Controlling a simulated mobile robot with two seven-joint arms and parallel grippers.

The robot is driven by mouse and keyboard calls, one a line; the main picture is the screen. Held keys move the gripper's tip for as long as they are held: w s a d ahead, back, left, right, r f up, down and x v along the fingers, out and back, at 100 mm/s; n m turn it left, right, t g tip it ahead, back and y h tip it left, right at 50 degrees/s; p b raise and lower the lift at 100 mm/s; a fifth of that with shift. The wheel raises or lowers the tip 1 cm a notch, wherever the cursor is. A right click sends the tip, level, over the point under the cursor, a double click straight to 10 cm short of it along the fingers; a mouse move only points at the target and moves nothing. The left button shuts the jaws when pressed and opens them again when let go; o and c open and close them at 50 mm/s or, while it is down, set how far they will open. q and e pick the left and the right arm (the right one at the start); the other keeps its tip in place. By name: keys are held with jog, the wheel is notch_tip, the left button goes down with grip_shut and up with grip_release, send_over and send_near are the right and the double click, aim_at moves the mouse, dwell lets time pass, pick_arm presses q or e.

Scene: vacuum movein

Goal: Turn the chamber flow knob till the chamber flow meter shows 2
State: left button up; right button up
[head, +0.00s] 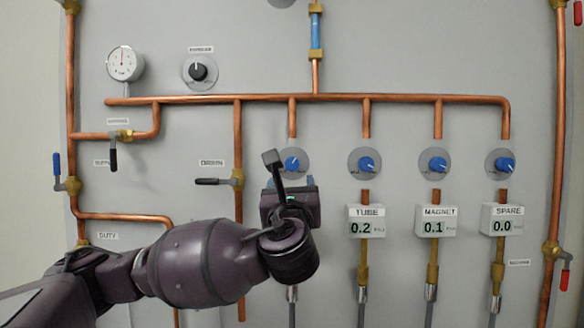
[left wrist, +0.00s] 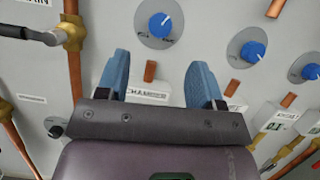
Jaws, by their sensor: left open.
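The chamber flow knob is a blue knob (head: 292,162) on a round grey plate, the leftmost of a row on the panel. It also shows at the top of the left wrist view (left wrist: 160,24). My left gripper (head: 291,183) is just below the knob in the head view. In the left wrist view its two blue fingers (left wrist: 157,60) are apart with nothing between them, pointing towards the knob without enclosing it. The CHAMBER label (left wrist: 146,93) shows between the fingers. The chamber meter's reading is hidden behind my gripper. My right gripper is not in view.
To the right are similar blue knobs above the TUBE meter (head: 367,220) at 0.2, the MAGNET meter (head: 434,220) at 0.1 and the SPARE meter (head: 502,219) at 0.0. A black-handled drain valve (head: 215,182) sticks out to the left. Copper pipes (head: 300,98) run above.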

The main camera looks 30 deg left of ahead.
aim_at(292, 166)
pick_arm(q)
jog(key=p+x, duration=0.1)
jog(key=x, duration=0.7)
jog(key=shift+w+a, duration=0.1)
jog(key=shift+w, duration=0.05)
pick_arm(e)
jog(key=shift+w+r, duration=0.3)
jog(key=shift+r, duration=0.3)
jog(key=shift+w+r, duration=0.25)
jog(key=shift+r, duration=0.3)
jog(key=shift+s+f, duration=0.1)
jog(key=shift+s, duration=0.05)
pick_arm(q)
jog(key=shift+c, duration=1)
jog(key=c, duration=0.5)
jog(key=shift+c, duration=1.1)
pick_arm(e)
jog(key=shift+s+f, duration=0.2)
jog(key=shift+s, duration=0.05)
